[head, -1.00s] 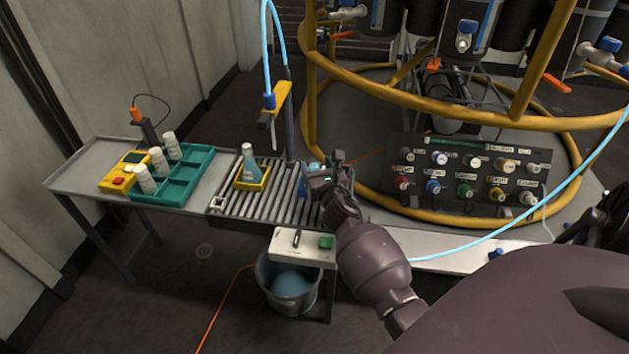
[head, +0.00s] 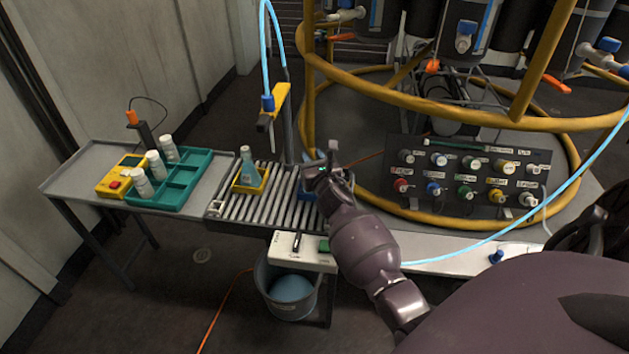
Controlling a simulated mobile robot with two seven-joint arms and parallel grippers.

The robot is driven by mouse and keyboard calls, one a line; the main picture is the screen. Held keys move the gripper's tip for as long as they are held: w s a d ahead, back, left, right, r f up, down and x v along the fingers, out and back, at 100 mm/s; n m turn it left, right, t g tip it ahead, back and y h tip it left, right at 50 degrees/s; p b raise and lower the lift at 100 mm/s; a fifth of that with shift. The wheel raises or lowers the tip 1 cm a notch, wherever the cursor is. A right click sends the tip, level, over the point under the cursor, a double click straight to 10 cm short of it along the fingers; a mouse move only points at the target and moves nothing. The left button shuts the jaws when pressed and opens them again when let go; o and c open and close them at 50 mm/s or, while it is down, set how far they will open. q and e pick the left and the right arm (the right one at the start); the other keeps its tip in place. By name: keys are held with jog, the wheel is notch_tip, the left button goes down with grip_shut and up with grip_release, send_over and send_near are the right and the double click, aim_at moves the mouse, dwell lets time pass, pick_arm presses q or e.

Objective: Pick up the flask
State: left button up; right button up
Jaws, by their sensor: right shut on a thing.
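A clear conical flask with pale blue liquid (head: 248,168) stands upright in a yellow holder (head: 250,188) on the roller conveyor. My right gripper (head: 317,174) is at the right end of the conveyor, apart from this flask and just above a blue holder (head: 307,194). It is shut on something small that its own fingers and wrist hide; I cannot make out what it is. The blue holder is partly covered by my right arm. My left gripper is not in view.
A teal rack (head: 178,183) with several white bottles and a yellow device (head: 121,177) are on the left table. A yellow dispenser post (head: 272,105) with a blue hose stands behind the conveyor. A control box (head: 303,251) and bucket (head: 291,292) are in front. A yellow-railed rig (head: 440,106) is at right.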

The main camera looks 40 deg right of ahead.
grip_shut()
jog(key=shift+r, duration=0.1)
jog(key=shift+r, duration=0.35)
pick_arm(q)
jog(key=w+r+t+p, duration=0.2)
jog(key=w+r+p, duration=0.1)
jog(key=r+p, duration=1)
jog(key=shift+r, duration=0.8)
pick_arm(e)
notch_tip(320, 180, up, 24)
